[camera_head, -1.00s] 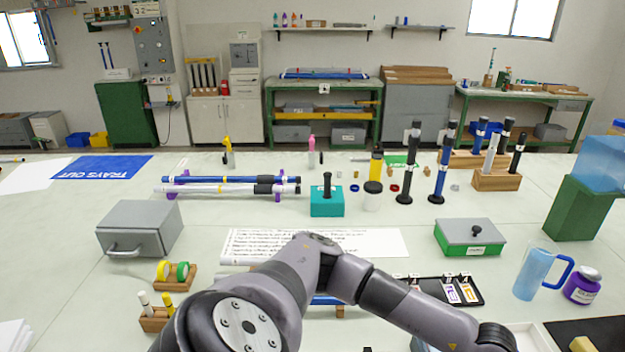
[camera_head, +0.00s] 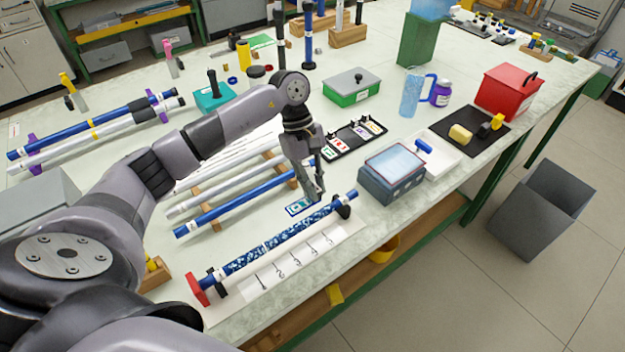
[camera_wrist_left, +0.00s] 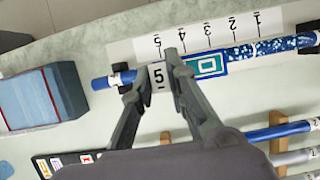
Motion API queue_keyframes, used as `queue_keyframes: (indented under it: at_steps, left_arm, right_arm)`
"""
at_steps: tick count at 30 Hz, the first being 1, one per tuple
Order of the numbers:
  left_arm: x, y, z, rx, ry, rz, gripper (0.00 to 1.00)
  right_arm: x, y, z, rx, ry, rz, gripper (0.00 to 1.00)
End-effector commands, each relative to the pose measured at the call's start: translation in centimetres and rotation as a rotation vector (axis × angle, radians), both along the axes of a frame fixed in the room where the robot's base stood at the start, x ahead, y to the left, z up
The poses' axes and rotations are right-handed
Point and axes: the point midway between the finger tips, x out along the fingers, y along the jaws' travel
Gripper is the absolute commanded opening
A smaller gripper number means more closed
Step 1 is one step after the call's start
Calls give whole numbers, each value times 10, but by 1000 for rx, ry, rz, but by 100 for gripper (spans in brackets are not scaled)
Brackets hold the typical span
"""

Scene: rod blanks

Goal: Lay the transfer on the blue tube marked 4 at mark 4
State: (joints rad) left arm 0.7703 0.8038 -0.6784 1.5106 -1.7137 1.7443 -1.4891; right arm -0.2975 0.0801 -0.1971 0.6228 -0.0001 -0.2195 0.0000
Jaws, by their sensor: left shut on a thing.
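The transfer also shows in the head view (camera_head: 299,207), seemingly above the work surface. A blue tube (camera_head: 275,240) lies in a black stand on a white strip (camera_head: 305,262) with marks 1 to 5. Much of the tube has a marbled blue and white pattern. In the wrist view the transfer covers part of the tube (camera_wrist_left: 270,47), near marks 3 and 4. I cannot tell whether it touches. The tube's number is not legible. My right gripper is not in view.
A black tray (camera_head: 355,139) of labelled pieces lies beyond the gripper. A grey-blue box (camera_head: 391,178) stands right of the tube end. Another blue tube (camera_head: 235,203) and white tubes rest on wooden supports behind. The table's front edge is close to the strip.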

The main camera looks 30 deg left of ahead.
Motion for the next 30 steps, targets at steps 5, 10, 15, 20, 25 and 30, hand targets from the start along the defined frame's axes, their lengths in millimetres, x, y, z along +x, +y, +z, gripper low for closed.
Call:
queue_keyframes:
  at_steps: [5,10,15,20,25,30]
  left_arm:
    - [1,2,-5,1,0,16,0]
    - [1,1,-17,0,1,15,0]
    - [1,1,-33,0,0,14,0]
    - [1,1,-48,1,0,13,0]
    - [1,1,-56,1,-1,12,0]
    - [1,1,-57,1,-1,11,0]
  right_arm:
    - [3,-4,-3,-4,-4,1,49]
    - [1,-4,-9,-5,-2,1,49]
    - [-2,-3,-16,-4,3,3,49]
    - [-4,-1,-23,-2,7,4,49]
    - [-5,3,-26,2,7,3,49]
    - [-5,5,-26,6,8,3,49]
